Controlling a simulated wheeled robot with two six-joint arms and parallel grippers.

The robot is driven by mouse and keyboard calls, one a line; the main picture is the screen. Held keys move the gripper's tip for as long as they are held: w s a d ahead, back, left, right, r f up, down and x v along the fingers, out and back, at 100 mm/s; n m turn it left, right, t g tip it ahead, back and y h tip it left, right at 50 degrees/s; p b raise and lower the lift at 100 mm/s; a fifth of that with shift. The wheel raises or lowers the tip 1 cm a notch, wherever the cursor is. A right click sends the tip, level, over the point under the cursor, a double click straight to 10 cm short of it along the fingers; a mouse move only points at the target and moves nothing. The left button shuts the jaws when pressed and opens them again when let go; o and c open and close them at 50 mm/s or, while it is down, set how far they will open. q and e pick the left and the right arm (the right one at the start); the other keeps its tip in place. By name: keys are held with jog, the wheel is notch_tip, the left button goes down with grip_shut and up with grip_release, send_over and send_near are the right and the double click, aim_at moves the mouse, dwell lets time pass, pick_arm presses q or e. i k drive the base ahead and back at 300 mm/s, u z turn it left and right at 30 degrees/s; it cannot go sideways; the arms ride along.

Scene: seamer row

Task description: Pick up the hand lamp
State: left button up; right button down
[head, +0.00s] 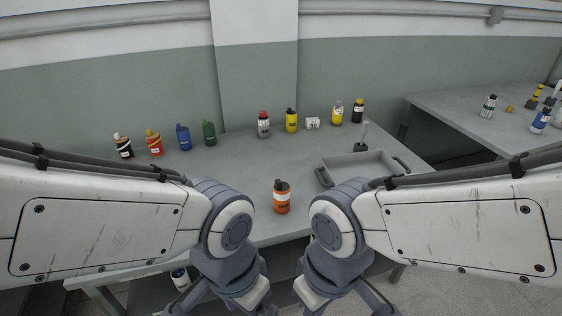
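I cannot pick out a hand lamp for certain among the small items on the grey table (235,170). An orange container with a dark cap and pale label (282,199) stands upright near the table's front, between my two arms. My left gripper (228,303) and my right gripper (343,303) point down at the bottom edge of the head view, in front of the table. Their fingertips are cut off or too unclear to read. Neither visibly touches any item on the table.
Several bottles stand along the back, including a blue one (183,137), a green one (209,132) and a yellow one (291,120). A second table (450,105) stands farther right.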

aim_at(281, 196)
jog(key=i, duration=0.9)
